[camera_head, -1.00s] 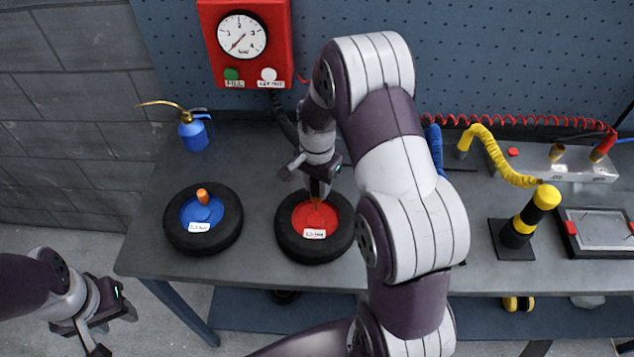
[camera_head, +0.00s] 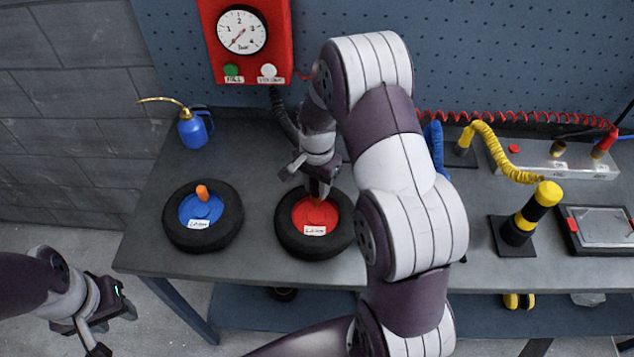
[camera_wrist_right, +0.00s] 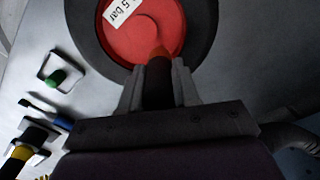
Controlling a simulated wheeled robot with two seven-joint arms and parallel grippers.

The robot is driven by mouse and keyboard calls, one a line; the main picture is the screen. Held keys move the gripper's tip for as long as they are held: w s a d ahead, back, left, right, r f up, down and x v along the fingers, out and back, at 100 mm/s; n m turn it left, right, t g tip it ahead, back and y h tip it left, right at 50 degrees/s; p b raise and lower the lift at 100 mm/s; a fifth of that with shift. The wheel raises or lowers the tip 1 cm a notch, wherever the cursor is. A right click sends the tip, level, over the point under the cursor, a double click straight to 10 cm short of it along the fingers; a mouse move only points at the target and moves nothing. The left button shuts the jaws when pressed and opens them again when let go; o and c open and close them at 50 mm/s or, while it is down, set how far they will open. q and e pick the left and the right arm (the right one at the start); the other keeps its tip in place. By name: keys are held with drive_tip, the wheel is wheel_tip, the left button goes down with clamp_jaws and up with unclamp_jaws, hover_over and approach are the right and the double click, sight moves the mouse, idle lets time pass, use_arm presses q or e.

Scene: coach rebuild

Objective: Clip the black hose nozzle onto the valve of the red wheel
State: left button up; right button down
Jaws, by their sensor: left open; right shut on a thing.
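The red wheel (camera_head: 297,214) with a black tyre lies flat on the bench, with a pale label. It also shows in the right wrist view (camera_wrist_right: 115,42). My right gripper (camera_head: 319,185) is over its hub, shut on the black nozzle (camera_wrist_right: 158,84). The nozzle points at the hub, its end at the orange valve (camera_wrist_right: 160,52). Whether it is clipped on or only touching, I cannot tell. The black hose (camera_head: 281,112) runs from the red gauge box to behind my gripper. My left gripper (camera_head: 113,329) is open and empty, away from the bench at lower left.
A blue wheel (camera_head: 187,211) with an orange valve lies left of the red one. A blue oil can (camera_head: 193,131) stands behind it. The red gauge box (camera_head: 250,62) hangs on the pegboard. A black-and-yellow post (camera_head: 525,217) and framed tray (camera_head: 597,229) are at right.

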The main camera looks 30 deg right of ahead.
drive_tip(key=shift+f+b, duration=0.4)
drive_tip(key=shift+f, duration=0.4)
drive_tip(key=c, duration=0.7)
unclamp_jaws()
drive_tip(key=shift+r, duration=0.1)
drive_tip(key=shift+c, duration=0.2)
